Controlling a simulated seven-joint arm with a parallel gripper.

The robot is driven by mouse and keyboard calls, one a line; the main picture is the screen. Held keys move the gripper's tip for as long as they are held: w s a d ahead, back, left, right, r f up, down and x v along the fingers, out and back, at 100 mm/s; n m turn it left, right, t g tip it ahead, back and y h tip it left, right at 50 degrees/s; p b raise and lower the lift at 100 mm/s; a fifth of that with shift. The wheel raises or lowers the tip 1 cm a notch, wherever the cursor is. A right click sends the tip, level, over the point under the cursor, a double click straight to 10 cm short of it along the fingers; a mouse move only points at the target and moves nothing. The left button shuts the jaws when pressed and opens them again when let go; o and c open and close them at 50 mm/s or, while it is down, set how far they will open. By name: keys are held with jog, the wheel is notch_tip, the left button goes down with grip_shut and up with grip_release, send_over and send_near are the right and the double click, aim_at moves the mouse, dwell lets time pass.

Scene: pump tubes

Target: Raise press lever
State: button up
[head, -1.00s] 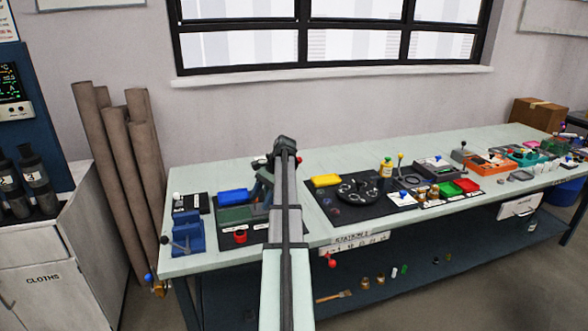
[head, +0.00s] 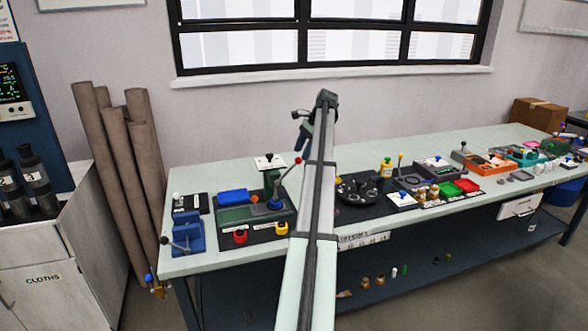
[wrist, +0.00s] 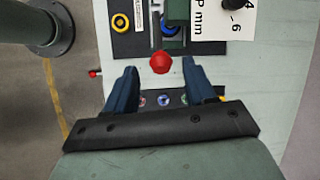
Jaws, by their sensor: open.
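The press (head: 271,180) is a dark green column on a dark board at the left part of the bench. Its thin lever slants up and right to a red ball knob (head: 298,160). In the wrist view the red knob (wrist: 160,63) appears between my two blue fingertips; the depth gap is unclear there. My gripper (head: 302,128) is open and empty, above and slightly right of the knob in the head view, apparently apart from it.
A blue vise (head: 187,232) stands at the left bench end. A black round carousel (head: 358,188) is to the right. Space above the bench is free.

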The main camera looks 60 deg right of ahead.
aim_at(296, 163)
jog(key=x, duration=0.8)
jog(key=shift+w+a+f, duration=0.1)
jog(key=shift+f, duration=0.1)
jog(key=shift+c, duration=0.2)
grip_shut()
